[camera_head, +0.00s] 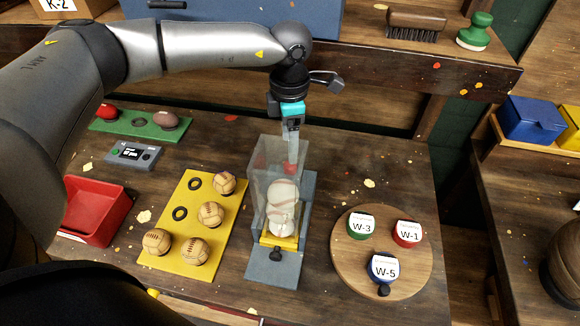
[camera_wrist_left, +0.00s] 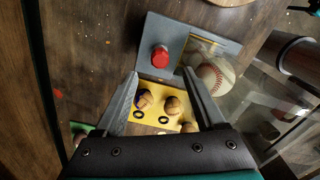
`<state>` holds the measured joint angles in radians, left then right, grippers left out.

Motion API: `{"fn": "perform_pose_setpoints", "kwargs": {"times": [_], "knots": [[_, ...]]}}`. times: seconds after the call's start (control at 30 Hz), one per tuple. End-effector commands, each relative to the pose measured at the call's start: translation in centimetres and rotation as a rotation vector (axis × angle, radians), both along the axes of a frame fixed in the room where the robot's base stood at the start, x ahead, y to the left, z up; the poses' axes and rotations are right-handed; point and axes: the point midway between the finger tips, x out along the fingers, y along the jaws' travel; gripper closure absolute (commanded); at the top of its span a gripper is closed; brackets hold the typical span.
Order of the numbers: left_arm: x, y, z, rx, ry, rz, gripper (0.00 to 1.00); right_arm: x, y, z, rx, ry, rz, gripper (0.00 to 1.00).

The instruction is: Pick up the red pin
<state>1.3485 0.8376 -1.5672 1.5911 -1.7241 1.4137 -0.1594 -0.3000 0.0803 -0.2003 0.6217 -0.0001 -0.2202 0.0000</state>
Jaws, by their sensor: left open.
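The red pin (camera_wrist_left: 160,57) is a small red knob on a grey plate (camera_wrist_left: 155,33) in the left wrist view. In the head view it shows as a patch of red (camera_head: 290,168) at the top of the clear chute, partly hidden by my gripper. The clear chute (camera_head: 259,190) stands on the grey base and holds stacked pale balls (camera_head: 283,205). My left gripper (camera_head: 291,158) points down over the chute's back end. In the left wrist view its fingers (camera_wrist_left: 160,76) are apart and empty, with the pin just past the tips, between them. My right gripper is not in view.
A yellow board (camera_head: 180,222) with several balls lies left of the chute. A red tray (camera_head: 95,212), a green board (camera_head: 138,124) and a small grey device (camera_head: 132,154) are further left. A round wooden board (camera_head: 345,270) with labelled lids is at right. A shelf edge runs behind.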

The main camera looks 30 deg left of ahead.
Motion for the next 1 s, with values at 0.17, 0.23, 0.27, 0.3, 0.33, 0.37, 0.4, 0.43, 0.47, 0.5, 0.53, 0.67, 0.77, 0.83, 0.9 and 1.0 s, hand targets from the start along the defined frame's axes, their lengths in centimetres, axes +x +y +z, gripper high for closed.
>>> {"fn": "perform_pose_setpoints", "kwargs": {"times": [0.17, 0.23, 0.27, 0.3, 0.33, 0.37, 0.4, 0.43, 0.47, 0.5, 0.53, 0.67, 0.77, 0.83, 0.9, 1.0], "knots": [[0.0, 0.0, -2.2, 0.000, 0.001, 0.001, 0.28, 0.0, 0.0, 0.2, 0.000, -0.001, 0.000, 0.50], [0.0, 0.0, -2.6, -0.001, 0.000, 0.001, 0.28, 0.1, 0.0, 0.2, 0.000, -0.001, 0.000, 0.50], [0.0, 0.0, -2.8, -0.001, 0.001, 0.001, 0.28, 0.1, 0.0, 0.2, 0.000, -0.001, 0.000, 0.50], [0.0, 0.0, -3.1, 0.000, 0.001, 0.001, 0.28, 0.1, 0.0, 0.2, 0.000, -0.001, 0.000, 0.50], [0.0, 0.0, -3.4, 0.001, 0.002, 0.001, 0.28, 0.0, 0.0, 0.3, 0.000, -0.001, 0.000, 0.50], [0.0, 0.0, -3.8, 0.001, 0.002, 0.001, 0.28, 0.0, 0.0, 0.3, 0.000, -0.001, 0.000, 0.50], [0.0, 0.0, -4.4, 0.000, 0.003, 0.001, 0.28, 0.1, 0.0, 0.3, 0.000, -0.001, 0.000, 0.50], [-0.1, 0.0, -4.9, 0.001, 0.003, 0.001, 0.28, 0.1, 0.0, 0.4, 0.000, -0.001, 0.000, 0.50], [-0.1, 0.0, -5.4, 0.000, 0.003, 0.001, 0.28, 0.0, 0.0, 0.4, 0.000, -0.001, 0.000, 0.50], [-0.1, 0.0, -6.0, 0.000, 0.003, 0.002, 0.28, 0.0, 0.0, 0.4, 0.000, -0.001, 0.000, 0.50], [0.0, 0.0, -6.4, 0.000, 0.003, 0.002, 0.28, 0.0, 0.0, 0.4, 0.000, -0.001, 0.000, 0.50], [0.0, 0.0, -7.5, -0.001, 0.001, 0.001, 0.28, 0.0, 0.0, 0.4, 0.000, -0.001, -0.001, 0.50], [0.0, 0.0, -7.7, -0.001, -0.001, 0.001, 0.28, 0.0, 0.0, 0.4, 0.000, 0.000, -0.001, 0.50], [0.0, 0.0, -7.7, -0.001, -0.001, 0.001, 0.28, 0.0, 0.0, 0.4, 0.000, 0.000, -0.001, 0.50], [0.0, 0.0, -7.7, -0.001, -0.001, 0.001, 0.28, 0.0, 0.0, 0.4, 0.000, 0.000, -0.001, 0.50], [0.0, 0.0, -7.7, -0.001, -0.001, 0.001, 0.38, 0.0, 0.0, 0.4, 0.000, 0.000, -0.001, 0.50]]}}
